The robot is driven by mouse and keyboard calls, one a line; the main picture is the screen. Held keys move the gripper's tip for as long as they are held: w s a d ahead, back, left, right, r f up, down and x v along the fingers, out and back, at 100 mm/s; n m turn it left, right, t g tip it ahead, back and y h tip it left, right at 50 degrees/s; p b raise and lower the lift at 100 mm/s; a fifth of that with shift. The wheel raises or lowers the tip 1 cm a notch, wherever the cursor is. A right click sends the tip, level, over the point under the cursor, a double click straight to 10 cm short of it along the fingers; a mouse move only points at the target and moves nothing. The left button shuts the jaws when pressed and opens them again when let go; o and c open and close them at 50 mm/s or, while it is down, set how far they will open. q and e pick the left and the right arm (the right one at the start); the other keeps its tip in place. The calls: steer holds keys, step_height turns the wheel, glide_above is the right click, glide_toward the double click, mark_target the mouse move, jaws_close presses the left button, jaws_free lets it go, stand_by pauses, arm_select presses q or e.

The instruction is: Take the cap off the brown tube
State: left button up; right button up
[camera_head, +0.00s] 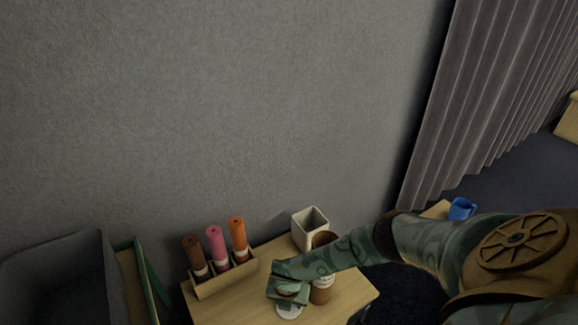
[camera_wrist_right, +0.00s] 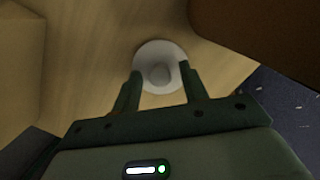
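A brown tube (camera_head: 321,288) with a pale label stands on the small wooden table, partly hidden by my right forearm. Its brown top shows above the arm; I cannot tell whether a cap is on it. A second, smaller brown tube (camera_head: 194,251) stands in a rack at the left. My right gripper (camera_head: 288,299) is low over the table, left of the labelled tube, above a white round piece (camera_head: 289,312). In the right wrist view the fingers are apart, with the white piece (camera_wrist_right: 160,66) and its raised centre beyond their tips. My left gripper is out of view.
The wooden rack (camera_head: 224,281) also holds a pink tube (camera_head: 217,244) and an orange tube (camera_head: 239,237). A white square container (camera_head: 310,226) stands behind the labelled tube. A blue mug (camera_head: 461,208) is farther right. The table's front right corner is clear.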

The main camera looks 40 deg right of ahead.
mark_target(288, 313)
arm_select(q)
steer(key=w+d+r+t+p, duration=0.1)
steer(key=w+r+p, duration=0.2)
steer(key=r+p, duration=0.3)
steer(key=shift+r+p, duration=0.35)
steer(key=shift+p, duration=0.6)
arm_select(e)
step_height(288, 313, up, 12)
steer(key=a, duration=0.1)
steer(key=shift+s+a, duration=0.3)
steer(key=shift+s, duration=0.15)
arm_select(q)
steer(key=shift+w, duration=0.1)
